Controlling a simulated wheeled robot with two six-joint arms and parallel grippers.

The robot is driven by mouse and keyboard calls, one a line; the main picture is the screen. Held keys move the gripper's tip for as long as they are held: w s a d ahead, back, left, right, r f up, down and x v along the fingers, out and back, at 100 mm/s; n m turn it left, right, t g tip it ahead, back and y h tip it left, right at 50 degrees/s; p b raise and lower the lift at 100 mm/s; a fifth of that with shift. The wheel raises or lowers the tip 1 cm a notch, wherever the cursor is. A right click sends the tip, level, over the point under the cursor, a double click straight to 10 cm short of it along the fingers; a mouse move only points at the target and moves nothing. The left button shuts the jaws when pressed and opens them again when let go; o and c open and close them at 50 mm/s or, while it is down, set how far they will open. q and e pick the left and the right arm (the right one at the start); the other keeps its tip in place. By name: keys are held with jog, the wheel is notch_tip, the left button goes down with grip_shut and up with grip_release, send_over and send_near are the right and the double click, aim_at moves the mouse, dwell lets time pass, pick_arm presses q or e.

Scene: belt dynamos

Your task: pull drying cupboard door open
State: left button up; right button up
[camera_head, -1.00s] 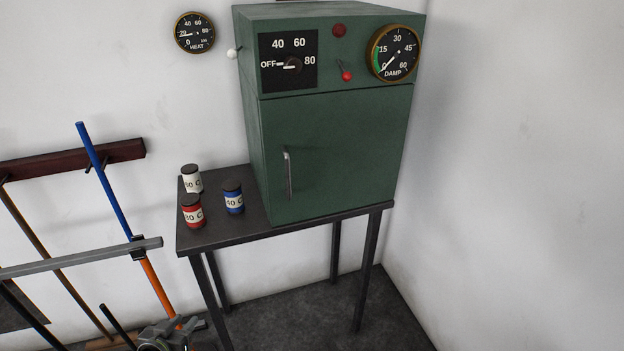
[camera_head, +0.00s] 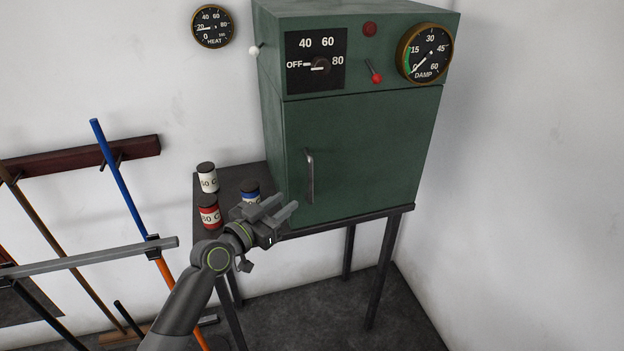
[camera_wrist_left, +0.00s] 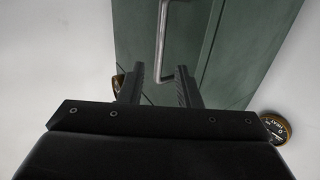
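The green drying cupboard (camera_head: 345,50) stands on a dark table, its door (camera_head: 375,150) shut. The door's upright metal handle (camera_head: 310,177) is near the door's left edge. My left gripper (camera_head: 285,206) is open and empty, below and left of the handle in the head view, and seems apart from it. In the left wrist view, the two fingers (camera_wrist_left: 160,84) are spread, with the handle (camera_wrist_left: 164,40) lined up between them and beyond. My right gripper is not in view.
White (camera_head: 207,178), red (camera_head: 209,211) and blue (camera_head: 250,190) labelled jars stand on the table (camera_head: 230,178) left of the cupboard, close to my left gripper, which partly covers the blue one. Long poles (camera_head: 125,185) lean at the left. A wall closes off the right side.

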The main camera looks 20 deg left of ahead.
aim_at(309, 184)
pick_arm(q)
jog(key=p+x, duration=0.1)
jog(key=x, duration=0.9)
jog(key=shift+w+d, duration=0.1)
jog(key=shift+w, duration=0.2)
grip_shut()
